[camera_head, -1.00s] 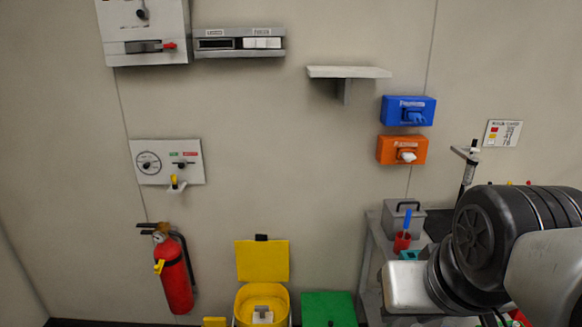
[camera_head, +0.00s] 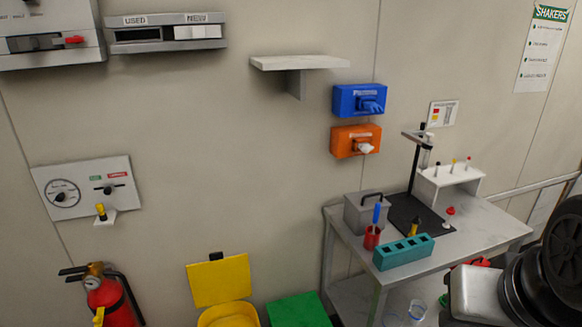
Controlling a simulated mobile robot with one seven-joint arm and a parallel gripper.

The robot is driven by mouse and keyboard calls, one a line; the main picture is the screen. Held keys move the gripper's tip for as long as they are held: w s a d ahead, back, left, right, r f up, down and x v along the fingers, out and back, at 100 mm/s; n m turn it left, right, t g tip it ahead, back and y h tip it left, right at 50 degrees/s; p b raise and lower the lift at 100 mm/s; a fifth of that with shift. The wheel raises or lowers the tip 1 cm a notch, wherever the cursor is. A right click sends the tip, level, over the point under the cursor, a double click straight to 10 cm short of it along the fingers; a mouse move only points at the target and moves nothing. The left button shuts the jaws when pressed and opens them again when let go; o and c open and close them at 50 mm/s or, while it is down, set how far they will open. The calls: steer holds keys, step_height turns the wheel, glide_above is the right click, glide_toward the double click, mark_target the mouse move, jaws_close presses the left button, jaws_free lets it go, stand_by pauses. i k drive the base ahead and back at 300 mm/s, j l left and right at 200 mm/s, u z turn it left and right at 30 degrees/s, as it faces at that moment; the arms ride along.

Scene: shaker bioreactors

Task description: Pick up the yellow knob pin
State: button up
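A white stand (camera_head: 460,181) at the back right of the grey table holds several small upright pins. One pin has a yellow knob (camera_head: 453,162) and stands between a dark one on its left and a red one (camera_head: 468,159) on its right. Its lower part is too small to make out. Other yellow-topped items show: a yellow and black piece (camera_head: 413,228) on the table by the teal rack, and a yellow and black piece (camera_head: 101,211) on the wall panel's small ledge. Dark links of my arm fill the lower right; my gripper's fingers do not show.
The grey table (camera_head: 486,226) also carries a teal rack (camera_head: 403,252), a red cup (camera_head: 372,238) with a blue item, a grey box (camera_head: 365,212) and a dark-based upright device (camera_head: 414,170). A yellow open bin (camera_head: 228,314) and green box (camera_head: 299,311) stand left of it.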

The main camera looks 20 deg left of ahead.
mark_target(99, 206)
steer(key=j, duration=4.05)
steer(key=i, duration=0.05)
